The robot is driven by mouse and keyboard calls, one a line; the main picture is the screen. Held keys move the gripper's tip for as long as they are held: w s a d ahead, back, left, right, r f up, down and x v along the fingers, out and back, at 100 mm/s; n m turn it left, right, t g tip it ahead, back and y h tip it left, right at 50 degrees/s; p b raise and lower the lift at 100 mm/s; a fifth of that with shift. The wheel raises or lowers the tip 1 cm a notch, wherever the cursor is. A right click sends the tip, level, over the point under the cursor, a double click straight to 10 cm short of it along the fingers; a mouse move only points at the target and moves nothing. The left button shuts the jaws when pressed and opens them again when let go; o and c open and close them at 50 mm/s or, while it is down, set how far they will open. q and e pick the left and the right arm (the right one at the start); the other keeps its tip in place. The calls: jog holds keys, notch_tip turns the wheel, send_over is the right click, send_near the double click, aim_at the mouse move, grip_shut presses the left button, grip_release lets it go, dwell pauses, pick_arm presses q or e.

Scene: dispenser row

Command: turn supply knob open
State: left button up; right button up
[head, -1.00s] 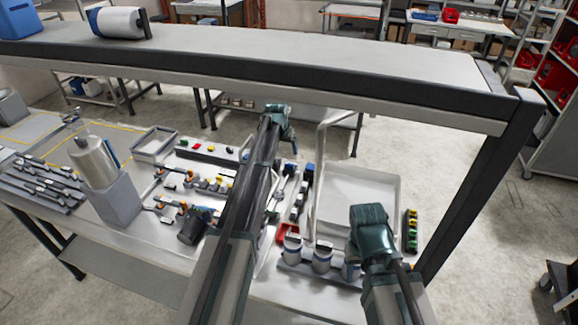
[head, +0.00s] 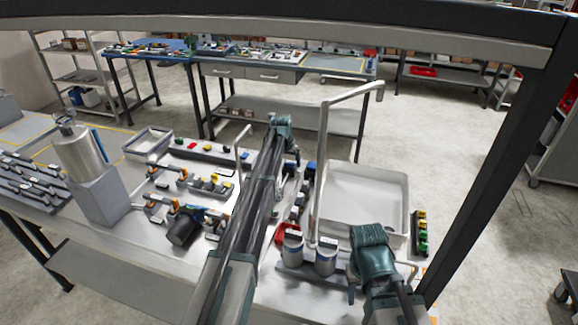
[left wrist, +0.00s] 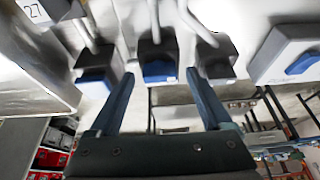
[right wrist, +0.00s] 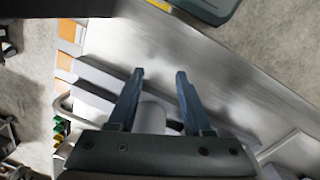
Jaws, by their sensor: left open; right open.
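I cannot tell for certain which part is the supply knob. In the left wrist view a dark block with a blue front (left wrist: 158,68) shows between the fingers of my left gripper (left wrist: 158,76), which is open and empty. In the head view my left gripper (head: 285,135) reaches over the back of the bench. My right gripper (head: 373,243) is open near the front right, by grey canisters (head: 326,258).
A white tray (head: 408,225) and a tall bent pipe (head: 322,150) stand right of my left arm. A row of small coloured knobs (head: 420,233) is at the right edge. A metal cylinder on a grey block (head: 100,195) stands left. An overhead beam (head: 300,32) crosses the top.

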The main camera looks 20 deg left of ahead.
pick_arm(q)
grip_shut()
dwell(0.4)
jog(key=n, duration=0.2)
jog(key=n+y, duration=0.1)
jog(key=n, duration=0.1)
jog(key=shift+d+y, duration=0.15)
jog(key=shift+y, duration=0.15)
jog(key=n+y, duration=0.1)
jog(key=n, duration=0.1)
jog(key=n+g+y, duration=0.1)
jog(key=n, duration=0.2)
jog(key=shift+w+d, duration=0.1)
jog(key=shift+w, duration=0.05)
jog(key=n+g, duration=0.1)
jog(key=n, duration=0.4)
jog(key=shift+w+g+y, duration=0.1)
jog(key=shift+g+y, duration=0.2)
jog(key=shift+g, duration=0.1)
jog(key=shift+n+g, duration=0.7)
jog(key=shift+n, duration=1.3)
